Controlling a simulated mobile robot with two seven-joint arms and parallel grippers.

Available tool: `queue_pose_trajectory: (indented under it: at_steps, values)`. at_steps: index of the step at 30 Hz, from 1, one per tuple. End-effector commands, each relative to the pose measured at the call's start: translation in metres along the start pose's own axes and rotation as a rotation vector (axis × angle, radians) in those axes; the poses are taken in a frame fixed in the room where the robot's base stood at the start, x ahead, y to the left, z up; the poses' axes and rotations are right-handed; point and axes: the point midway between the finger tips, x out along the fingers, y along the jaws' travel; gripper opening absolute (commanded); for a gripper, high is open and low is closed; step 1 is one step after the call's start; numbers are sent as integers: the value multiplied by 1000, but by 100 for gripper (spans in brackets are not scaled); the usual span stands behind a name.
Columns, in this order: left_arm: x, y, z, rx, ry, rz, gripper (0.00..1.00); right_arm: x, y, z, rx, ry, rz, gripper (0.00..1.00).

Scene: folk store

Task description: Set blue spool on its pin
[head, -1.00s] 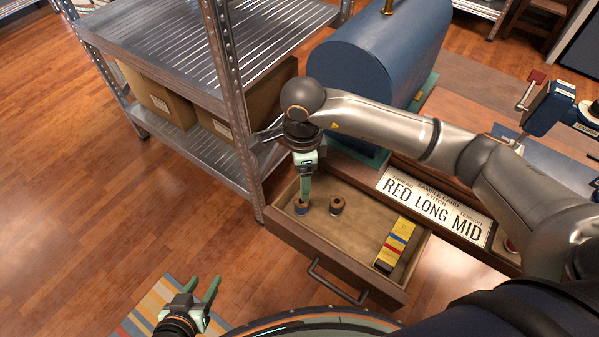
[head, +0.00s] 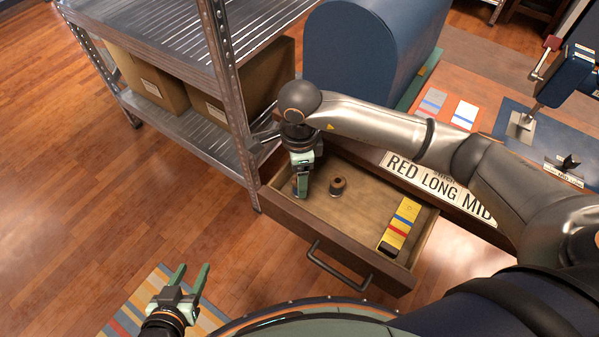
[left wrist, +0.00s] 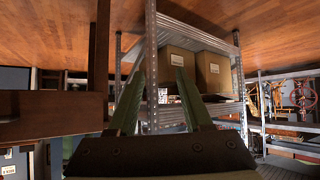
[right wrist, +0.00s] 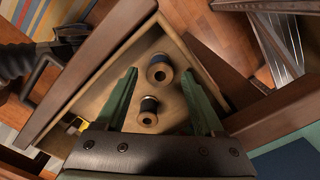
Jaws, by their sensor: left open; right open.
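Two small spools with wooden-looking ends stand in the open drawer (head: 371,203). In the head view one spool (head: 338,186) is clear, and the other is mostly hidden by my right gripper (head: 301,190). My right gripper is open, pointing down into the drawer above the spools, holding nothing. My left gripper (head: 189,280) is open and empty, low at the left. I cannot identify the pin.
A yellow striped box (head: 397,230) lies at the drawer's right end. A metal shelf (head: 228,85) with cartons stands close to the drawer's left side. A blue rounded case (head: 365,55) stands behind. A blue device (head: 560,75) is at right.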

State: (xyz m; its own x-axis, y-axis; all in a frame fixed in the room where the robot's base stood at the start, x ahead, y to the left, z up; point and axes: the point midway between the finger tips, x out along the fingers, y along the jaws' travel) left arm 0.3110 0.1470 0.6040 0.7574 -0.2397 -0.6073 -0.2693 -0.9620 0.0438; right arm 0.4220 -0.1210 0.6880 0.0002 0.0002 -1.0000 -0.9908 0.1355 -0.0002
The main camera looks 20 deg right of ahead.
Motion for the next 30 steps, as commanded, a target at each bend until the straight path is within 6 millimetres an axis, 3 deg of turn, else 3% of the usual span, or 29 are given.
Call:
queue_pose_trajectory:
  at_steps: [9,15,30]
  values:
    - [3,-7,-40,37,143,-15,50,9,0,0,1,0,0,70]
    - [0,-7,-55,49,203,-19,50,12,0,0,1,0,0,70]
    - [-2,-8,-63,58,232,-20,50,13,0,0,1,0,0,70]
